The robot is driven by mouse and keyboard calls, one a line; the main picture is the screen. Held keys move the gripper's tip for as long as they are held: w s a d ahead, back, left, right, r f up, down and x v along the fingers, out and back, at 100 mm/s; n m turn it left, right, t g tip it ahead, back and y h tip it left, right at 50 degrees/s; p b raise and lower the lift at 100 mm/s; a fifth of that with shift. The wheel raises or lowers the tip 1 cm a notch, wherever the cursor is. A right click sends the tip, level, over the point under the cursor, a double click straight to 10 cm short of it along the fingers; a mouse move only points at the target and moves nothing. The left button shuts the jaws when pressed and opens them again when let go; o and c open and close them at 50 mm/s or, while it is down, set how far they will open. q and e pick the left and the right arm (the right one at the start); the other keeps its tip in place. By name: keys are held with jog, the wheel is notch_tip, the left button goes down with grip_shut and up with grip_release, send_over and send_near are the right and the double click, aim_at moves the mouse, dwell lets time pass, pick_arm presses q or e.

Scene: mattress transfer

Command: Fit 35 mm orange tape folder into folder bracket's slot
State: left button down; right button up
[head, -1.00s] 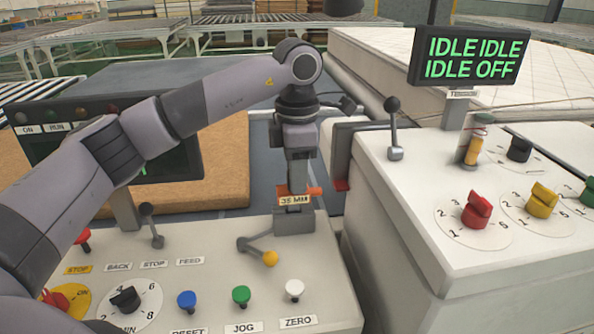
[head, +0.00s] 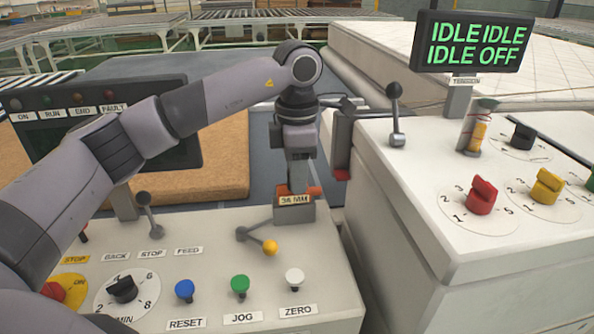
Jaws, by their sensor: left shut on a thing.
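My left gripper (head: 298,184) points down and is shut on the orange tape folder (head: 316,192), whose tan label reads 35 MM. The folder is at the grey folder bracket (head: 294,213) at the back right edge of the left console. The gripper hides most of the folder's middle. The folder's lower edge meets the bracket's top in this view; I cannot tell how deep it sits in the slot. My right gripper does not show.
A lever with a yellow knob (head: 270,248) stands just in front of the bracket. Blue, green and white buttons line the left console (head: 215,285). The right console (head: 420,190) stands close by, with a black-knobbed lever (head: 395,100) and a display (head: 473,42).

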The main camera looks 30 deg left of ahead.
pick_arm(q)
jog(key=shift+f, duration=0.15)
jog(key=c, duration=0.8)
grip_release()
jog(key=shift+r, duration=3.6)
jog(key=shift+s, duration=0.15)
